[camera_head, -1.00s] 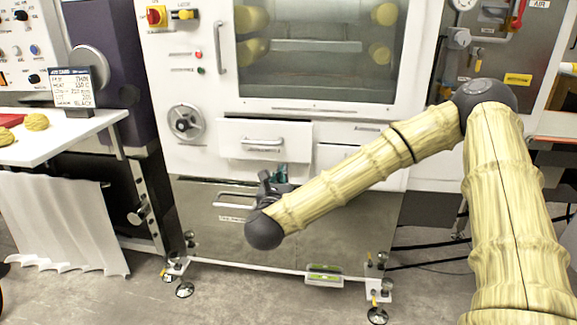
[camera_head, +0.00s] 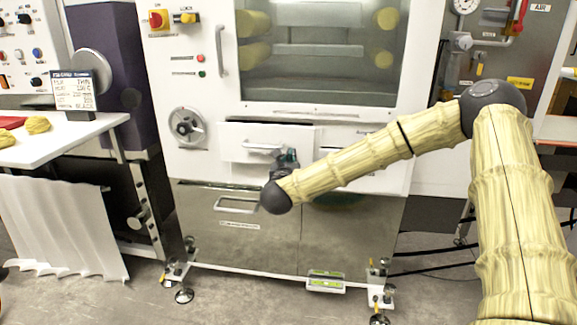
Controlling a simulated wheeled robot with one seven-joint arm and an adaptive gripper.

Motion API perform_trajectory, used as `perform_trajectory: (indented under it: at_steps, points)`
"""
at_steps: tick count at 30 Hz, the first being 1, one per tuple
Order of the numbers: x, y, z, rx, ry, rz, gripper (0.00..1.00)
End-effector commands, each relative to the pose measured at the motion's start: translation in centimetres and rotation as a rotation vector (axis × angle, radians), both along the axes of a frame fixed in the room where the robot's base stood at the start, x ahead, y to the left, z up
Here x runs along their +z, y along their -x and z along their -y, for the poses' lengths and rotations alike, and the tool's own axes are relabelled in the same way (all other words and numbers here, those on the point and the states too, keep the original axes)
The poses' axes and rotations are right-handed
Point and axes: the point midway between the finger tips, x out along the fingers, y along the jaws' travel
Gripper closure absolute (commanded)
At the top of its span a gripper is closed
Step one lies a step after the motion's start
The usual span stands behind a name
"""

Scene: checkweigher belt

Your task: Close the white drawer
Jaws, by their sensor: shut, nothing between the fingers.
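The white drawer (camera_head: 236,147) is in the upper middle of the white machine's front, below the window. It has a silver bar handle. Its front seems to stand out a little from the machine, with a dark gap along its top edge. My gripper (camera_head: 288,157) is at the lower right of the drawer front, just right of the handle. Its fingers are shut and empty. They overlap the drawer front in this view, and I cannot tell whether they touch it. My wrist hides part of the area below the drawer.
A steel lower panel (camera_head: 262,245) with a bar handle lies below the drawer. A white table (camera_head: 75,138) with yellow and red items stands at the left. A red-and-yellow switch (camera_head: 158,19) and a round dial (camera_head: 187,127) are on the machine. The floor in front is clear.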

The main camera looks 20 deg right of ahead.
Motion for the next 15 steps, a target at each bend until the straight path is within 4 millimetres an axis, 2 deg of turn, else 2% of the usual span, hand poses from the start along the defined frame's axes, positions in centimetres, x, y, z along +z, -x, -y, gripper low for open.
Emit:
perform_trajectory:
  at_steps: [15]
  points:
    - [0.00, -0.75, 0.51, 0.000, 0.000, 0.000, 1.00]
